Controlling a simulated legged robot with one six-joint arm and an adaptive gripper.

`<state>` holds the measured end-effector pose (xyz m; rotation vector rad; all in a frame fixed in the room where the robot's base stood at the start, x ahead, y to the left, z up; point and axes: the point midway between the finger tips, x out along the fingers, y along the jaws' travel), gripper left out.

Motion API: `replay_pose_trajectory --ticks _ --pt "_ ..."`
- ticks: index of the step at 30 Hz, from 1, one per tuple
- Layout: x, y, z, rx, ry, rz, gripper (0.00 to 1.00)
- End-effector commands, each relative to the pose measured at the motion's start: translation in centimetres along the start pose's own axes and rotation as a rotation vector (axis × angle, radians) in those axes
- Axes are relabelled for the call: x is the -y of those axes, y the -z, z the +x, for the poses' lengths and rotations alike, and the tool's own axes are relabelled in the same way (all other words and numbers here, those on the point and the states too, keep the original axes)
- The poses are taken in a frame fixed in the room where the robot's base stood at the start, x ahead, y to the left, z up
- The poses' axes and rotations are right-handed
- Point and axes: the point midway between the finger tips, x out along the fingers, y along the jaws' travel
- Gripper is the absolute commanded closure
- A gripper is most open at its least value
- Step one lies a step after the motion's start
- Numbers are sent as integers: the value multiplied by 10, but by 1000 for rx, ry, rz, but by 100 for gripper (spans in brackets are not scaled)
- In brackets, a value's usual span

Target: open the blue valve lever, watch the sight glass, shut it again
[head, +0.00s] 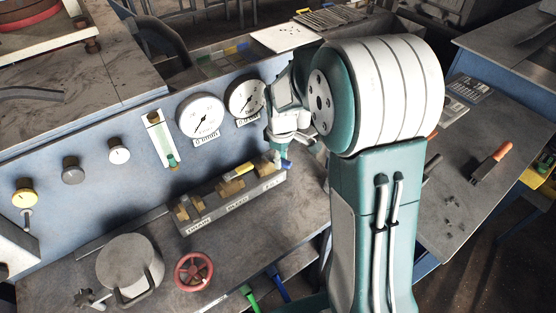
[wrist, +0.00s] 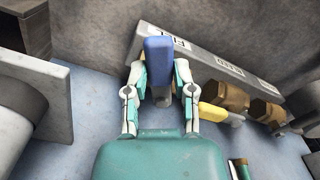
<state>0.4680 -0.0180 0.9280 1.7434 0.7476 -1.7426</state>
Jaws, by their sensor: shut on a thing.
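The blue valve lever (wrist: 157,58) sits at one end of the grey valve block, between the two fingers of my gripper (wrist: 159,78) in the wrist view. The fingers are shut on it. In the head view only a small part of the blue lever (head: 287,164) shows below my gripper (head: 277,154), at the block's right end; my arm hides much of that area. The sight glass (head: 161,139) is on the blue panel, left of the gauges. It is a pale upright plate with green in its lower part; the exact level is too small to read.
The labelled valve block (head: 219,212) also carries brass valves and a yellow lever (head: 238,171). Two round gauges (head: 201,116) are on the panel behind. A red handwheel (head: 194,271) and a lidded grey pot (head: 130,265) stand at the front of the bench.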

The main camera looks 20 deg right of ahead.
Motion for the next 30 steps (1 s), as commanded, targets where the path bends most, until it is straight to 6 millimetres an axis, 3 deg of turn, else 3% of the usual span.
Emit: replay_pose_trajectory --ticks 15,30 --pt "-20 4 2 3 4 -462 100" --pt "-28 9 2 3 5 -679 100"
